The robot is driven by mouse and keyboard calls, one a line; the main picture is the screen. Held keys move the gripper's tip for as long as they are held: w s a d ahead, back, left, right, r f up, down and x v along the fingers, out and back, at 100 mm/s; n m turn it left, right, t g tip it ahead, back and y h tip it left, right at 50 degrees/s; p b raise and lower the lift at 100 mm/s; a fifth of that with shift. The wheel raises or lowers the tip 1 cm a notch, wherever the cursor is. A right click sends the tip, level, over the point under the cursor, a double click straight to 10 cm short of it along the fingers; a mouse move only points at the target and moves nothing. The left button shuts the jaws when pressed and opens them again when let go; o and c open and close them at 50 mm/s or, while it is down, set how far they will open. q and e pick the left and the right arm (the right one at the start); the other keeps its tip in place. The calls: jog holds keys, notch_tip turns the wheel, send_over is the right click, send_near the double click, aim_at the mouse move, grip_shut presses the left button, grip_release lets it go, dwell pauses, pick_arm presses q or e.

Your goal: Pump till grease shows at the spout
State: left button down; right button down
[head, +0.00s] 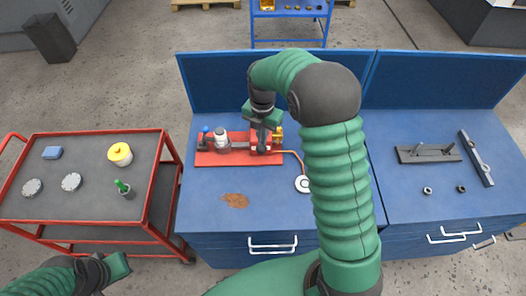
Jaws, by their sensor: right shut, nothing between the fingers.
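A red base plate (235,158) on the blue bench carries a small pump assembly (238,143) with a white-topped part (220,136), a blue knob and a yellow part. A copper-coloured tube (298,158) runs from its right end down to a white ring with a dark centre (303,184) on the bench. I cannot make out grease there; my arm is close beside it. My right gripper (262,140) is shut and empty, pointing down over the assembly's right part; contact cannot be told. My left gripper (120,267) is at lower left, its fingers unclear.
A brown patch (236,200) lies on the bench in front of the plate. A red-framed cart (95,205) at left holds a yellow-lidded jar (120,154), a green-topped bottle (123,187), discs and a blue block. Metal parts (428,153) lie on the right bench.

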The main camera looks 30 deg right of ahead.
jog(key=shift+a+r, duration=0.15)
jog(key=shift+a, duration=0.45)
pick_arm(q)
jog(key=shift+a+f, duration=0.1)
jog(key=shift+a, duration=0.55)
pick_arm(e)
jog(key=shift+d, duration=0.1)
jog(key=shift+d+f, duration=0.25)
jog(key=shift+f, duration=0.05)
jog(key=shift+d+f+b, duration=0.15)
jog(key=shift+f+b, duration=0.25)
jog(key=shift+f, duration=0.2)
jog(key=shift+s+a+f+b, duration=0.1)
jog(key=shift+a+f+b, duration=0.2)
jog(key=shift+f, duration=0.3)
pick_arm(q)
jog(key=shift+s+d+f, duration=0.15)
jog(key=shift+f, duration=0.55)
pick_arm(e)
jog(key=shift+f, duration=0.1)
